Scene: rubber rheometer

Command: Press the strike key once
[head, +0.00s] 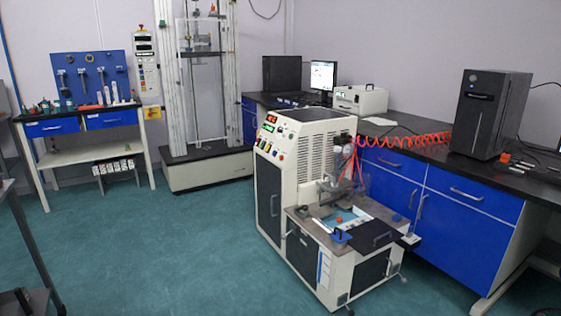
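The rheometer (303,150), a cream and grey cabinet with a vented side, stands on the floor at the middle of the head view. Its sloped front panel (265,140) carries red and green lit displays and several small coloured buttons. The keys are too small to read, so I cannot tell which one is the strike key. My gripper is not in view.
Green floor (150,255) lies clear left of the rheometer. A blue-drawered bench (455,205) runs behind it and to the right, joined by an orange coiled hose (405,140). A tall test frame (205,90) and a tool table (85,118) stand at the back left.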

